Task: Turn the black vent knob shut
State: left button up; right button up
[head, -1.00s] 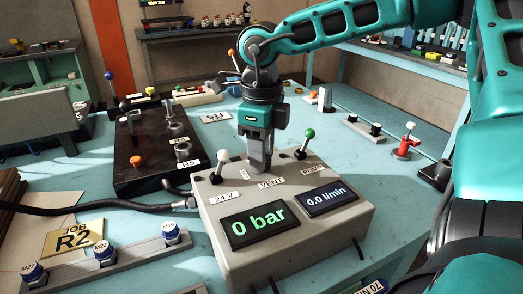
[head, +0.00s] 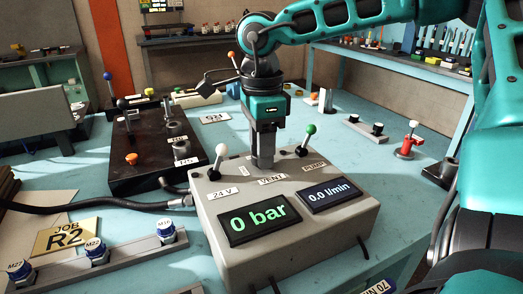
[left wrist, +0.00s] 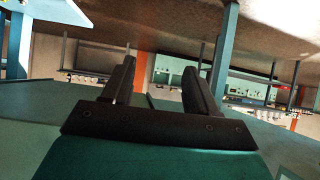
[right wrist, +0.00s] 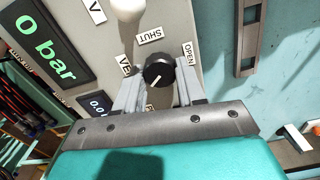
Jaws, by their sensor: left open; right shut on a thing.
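The black vent knob (right wrist: 158,72) sits on the grey control box between the fingers of my right gripper (right wrist: 158,90). Its white pointer line runs toward the lower left of the right wrist view. The SHUT label (right wrist: 150,35) is above the knob and the OPEN label (right wrist: 188,53) to its right. In the head view my right gripper (head: 263,162) points straight down behind the VENT label (head: 272,180) and hides the knob. It is shut on the knob. My left gripper (left wrist: 160,80) is open and empty in the left wrist view, away from the box.
On the control box (head: 235,255), a white-topped lever (head: 220,152) stands left of my right gripper and a green-topped lever (head: 310,132) right. The pressure display (head: 258,218) reads 0 bar, the flow display (head: 330,195) 0.0 l/min. A black hose (head: 90,207) enters from the left.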

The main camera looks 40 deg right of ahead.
jog(key=n, duration=0.5)
jog(key=shift+n, duration=0.3)
jog(key=n, duration=0.4)
jog(key=shift+n, duration=0.3)
jog(key=o, duration=1)
jog(key=shift+o, duration=0.2)
notch_tip(320, 180, up, 13)
jog(key=p, duration=0.2)
